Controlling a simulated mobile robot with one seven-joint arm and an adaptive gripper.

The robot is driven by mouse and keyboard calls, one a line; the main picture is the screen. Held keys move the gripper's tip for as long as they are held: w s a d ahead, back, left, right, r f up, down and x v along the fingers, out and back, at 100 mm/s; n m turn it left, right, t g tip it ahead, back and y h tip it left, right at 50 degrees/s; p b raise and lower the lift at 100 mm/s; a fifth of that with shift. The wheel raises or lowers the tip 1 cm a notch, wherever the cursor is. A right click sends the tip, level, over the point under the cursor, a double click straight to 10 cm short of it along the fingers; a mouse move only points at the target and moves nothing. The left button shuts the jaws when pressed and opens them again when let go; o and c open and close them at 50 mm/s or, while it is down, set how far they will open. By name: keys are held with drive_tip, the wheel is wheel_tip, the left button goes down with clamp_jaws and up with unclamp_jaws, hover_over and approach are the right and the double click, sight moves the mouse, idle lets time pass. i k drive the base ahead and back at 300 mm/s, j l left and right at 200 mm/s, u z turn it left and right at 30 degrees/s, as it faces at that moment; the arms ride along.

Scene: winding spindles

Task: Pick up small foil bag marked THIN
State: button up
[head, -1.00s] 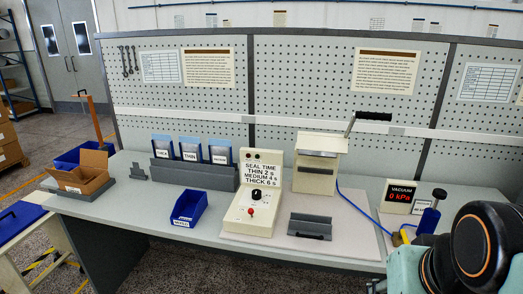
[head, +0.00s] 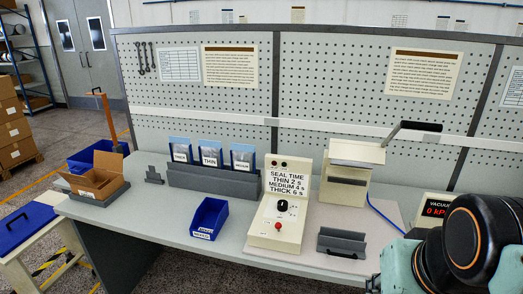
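Three small bags stand upright in a row in a grey rack (head: 215,184) towards the left of the workbench. The middle bag, with a white label reading THIN (head: 209,155), stands between a left bag (head: 180,151) with a label too small to read surely and a right bag (head: 242,158) whose label is also hard to read. The rack hides their lower parts. My arm shows at the lower right edge, far from the rack. My gripper is out of the picture.
A blue bin (head: 209,218) stands in front of the rack. A sealing-time control box (head: 262,232), a sealer (head: 345,180) and a grey holder (head: 341,243) stand to the right. An open cardboard box (head: 97,182) is at the left end. A pegboard (head: 330,80) backs the bench.

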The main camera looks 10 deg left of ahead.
sight(210, 152)
drive_tip(key=i+j+u, duration=0.25)
drive_tip(key=i+j, duration=0.35)
drive_tip(key=i+j+u, duration=0.25)
drive_tip(key=i+j, duration=0.3)
drive_tip(key=i, duration=0.15)
